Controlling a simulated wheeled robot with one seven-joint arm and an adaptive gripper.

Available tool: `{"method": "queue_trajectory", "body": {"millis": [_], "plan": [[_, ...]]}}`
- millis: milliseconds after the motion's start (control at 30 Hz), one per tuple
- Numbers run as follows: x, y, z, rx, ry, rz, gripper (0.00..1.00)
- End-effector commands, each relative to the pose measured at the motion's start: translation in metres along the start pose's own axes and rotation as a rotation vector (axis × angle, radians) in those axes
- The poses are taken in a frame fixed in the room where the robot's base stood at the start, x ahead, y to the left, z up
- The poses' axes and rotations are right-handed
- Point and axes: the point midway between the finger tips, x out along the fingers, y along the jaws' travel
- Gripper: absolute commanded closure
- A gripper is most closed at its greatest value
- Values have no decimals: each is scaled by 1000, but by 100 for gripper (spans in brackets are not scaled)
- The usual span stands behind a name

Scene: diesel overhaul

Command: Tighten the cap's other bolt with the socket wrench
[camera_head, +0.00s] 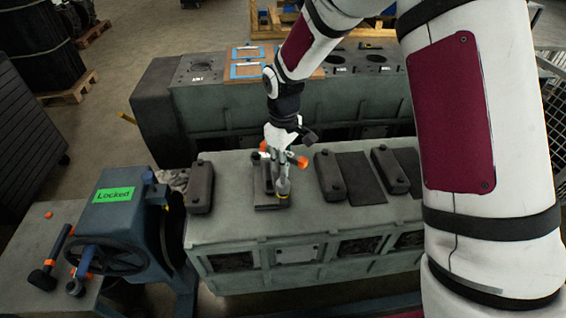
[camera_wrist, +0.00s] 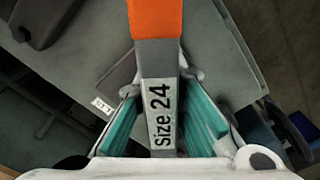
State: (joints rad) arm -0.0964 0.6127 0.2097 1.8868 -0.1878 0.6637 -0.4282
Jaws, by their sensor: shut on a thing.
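My gripper (camera_head: 279,158) points down over the engine block (camera_head: 222,234) and is shut on the socket wrench (camera_head: 301,162). In the wrist view the wrench (camera_wrist: 158,50) lies between the teal finger pads, with an orange end and a grey part marked "Size 24".
Other dark caps stand left (camera_head: 200,188) and right (camera_head: 330,178) on the block. A blue stand with a handwheel (camera_head: 110,256) and a green "Locked" label (camera_head: 115,194) is at the left. A side table (camera_head: 37,238) holds orange-and-black tools. A second block (camera_head: 220,105) stands behind.

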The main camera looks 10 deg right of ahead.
Motion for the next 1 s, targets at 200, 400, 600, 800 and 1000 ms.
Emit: {"method": "queue_trajectory", "body": {"millis": [200,400,600,800,1000], "plan": [[0,1,0,-205,0,-1,100],[0,0,0,-394,-1,-1,100],[0,0,0,-582,-2,-1,100],[0,0,-1,-770,-2,-2,100],[0,0,-1,-957,-3,-2,100]]}}
